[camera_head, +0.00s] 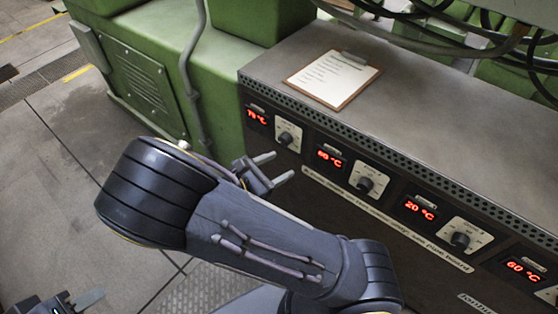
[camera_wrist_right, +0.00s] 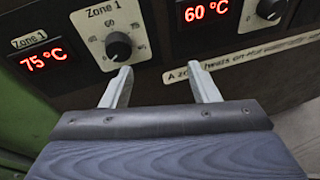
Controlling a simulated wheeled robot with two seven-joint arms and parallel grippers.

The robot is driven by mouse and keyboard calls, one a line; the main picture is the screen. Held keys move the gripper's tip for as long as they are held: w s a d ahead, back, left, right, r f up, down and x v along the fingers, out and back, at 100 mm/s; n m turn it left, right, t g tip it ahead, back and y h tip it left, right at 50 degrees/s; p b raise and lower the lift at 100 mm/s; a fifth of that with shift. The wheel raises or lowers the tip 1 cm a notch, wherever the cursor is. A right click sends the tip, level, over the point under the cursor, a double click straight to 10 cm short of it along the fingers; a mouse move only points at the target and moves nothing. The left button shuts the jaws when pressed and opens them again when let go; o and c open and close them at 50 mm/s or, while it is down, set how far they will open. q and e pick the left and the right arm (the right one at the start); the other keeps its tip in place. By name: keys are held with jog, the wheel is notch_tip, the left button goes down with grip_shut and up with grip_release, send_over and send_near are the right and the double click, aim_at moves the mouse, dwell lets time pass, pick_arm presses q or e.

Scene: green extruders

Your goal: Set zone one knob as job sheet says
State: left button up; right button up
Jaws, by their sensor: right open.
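The zone one knob (camera_head: 286,138) is a black dial on a white scale plate at the left end of the heater panel. The right wrist view shows it (camera_wrist_right: 118,47) under the label "Zone 1", with a red display (camera_wrist_right: 43,60) reading 75 °C to its left. Its exact pointer position is unclear. My right gripper (camera_head: 280,167) is open and empty, just below and in front of that knob; its fingers (camera_wrist_right: 158,88) do not surround it. The job sheet (camera_head: 332,79) lies on a clipboard on the panel box; its text is too small to read. My left gripper (camera_head: 72,303) shows partly at the bottom left.
More knobs (camera_head: 366,184) and displays (camera_head: 419,208) run along the panel to the right, reading 60, 20 and 60 °C. Black cables (camera_head: 430,38) hang over the box top. A green machine body (camera_head: 232,60) stands left of the panel.

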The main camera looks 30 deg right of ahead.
aim_at(282, 143)
jog(key=w+d+n+t+b, duration=0.1)
jog(key=w, duration=0.1)
jog(key=w+d+n+t+h+b, duration=0.1)
jog(key=w+d, duration=0.1)
jog(key=w+d+n+t+b, duration=0.1)
jog(key=w, duration=0.1)
jog(key=shift+w+d+f+t+h, duration=0.15)
jog(key=shift+d+f+t+h, duration=0.15)
jog(key=shift+h, duration=0.1)
pick_arm(q)
notch_tip(282, 143, down, 4)
jog(key=shift+f, duration=0.25)
pick_arm(e)
jog(key=c, duration=1)
